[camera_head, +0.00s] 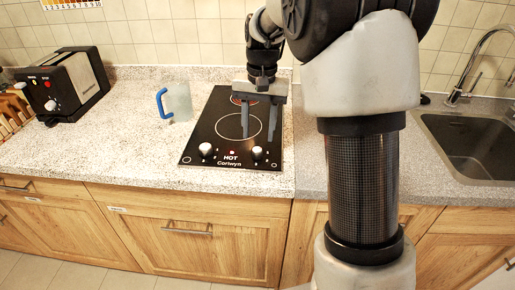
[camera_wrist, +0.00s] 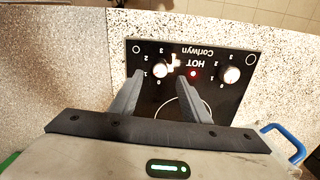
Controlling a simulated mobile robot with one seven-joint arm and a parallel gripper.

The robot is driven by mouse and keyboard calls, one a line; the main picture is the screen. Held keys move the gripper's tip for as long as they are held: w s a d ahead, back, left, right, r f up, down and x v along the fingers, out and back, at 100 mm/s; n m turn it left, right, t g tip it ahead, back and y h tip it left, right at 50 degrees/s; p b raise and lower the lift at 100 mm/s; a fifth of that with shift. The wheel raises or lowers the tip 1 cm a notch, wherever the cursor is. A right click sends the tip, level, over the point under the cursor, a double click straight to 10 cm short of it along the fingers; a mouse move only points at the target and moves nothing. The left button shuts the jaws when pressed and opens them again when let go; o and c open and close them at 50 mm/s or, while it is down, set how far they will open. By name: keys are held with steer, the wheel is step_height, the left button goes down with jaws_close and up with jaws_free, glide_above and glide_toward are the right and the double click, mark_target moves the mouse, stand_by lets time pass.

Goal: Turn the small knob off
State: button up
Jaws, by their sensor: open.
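A black cooktop (camera_head: 200,128) marked "HOT Corlwyn" lies on the counter, with two pale knobs along its front. The left knob (camera_head: 206,149) looks round in the wrist view (camera_wrist: 231,74). The right knob (camera_head: 257,154) looks smaller and has a raised bar in the wrist view (camera_wrist: 173,64). A red light (camera_wrist: 193,73) glows between them. My gripper (camera_head: 258,133) is open and empty over the right half of the cooktop, its fingers pointing down. In the wrist view, my gripper (camera_wrist: 160,80) has its fingertips on either side of the smaller knob, short of it.
A clear jug with a blue handle (camera_head: 177,102) stands left of the cooktop. A black and silver toaster (camera_head: 65,85) is farther left. A sink (camera_head: 470,145) with a tap is at the right. The counter (camera_head: 120,145) between toaster and jug is mostly clear.

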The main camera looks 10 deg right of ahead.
mark_target(257, 149)
step_height(257, 149, down, 6)
steer(key=shift+w+a+r+b, duration=0.1)
steer(key=shift+a+r+b, duration=0.05)
steer(key=shift+b, duration=0.2)
steer(key=c, duration=1)
steer(key=shift+c, duration=0.2)
steer(key=shift+r+n, duration=0.1)
steer(key=shift+n, duration=0.3)
steer(key=shift+n+p, duration=0.8)
steer(key=shift+n, duration=0.2)
steer(key=n+p, duration=0.1)
steer(key=n, duration=0.2)
steer(key=shift+p, duration=0.3)
steer(key=n+p, duration=0.2)
steer(key=n, duration=0.4)
steer(key=shift+w, duration=0.1)
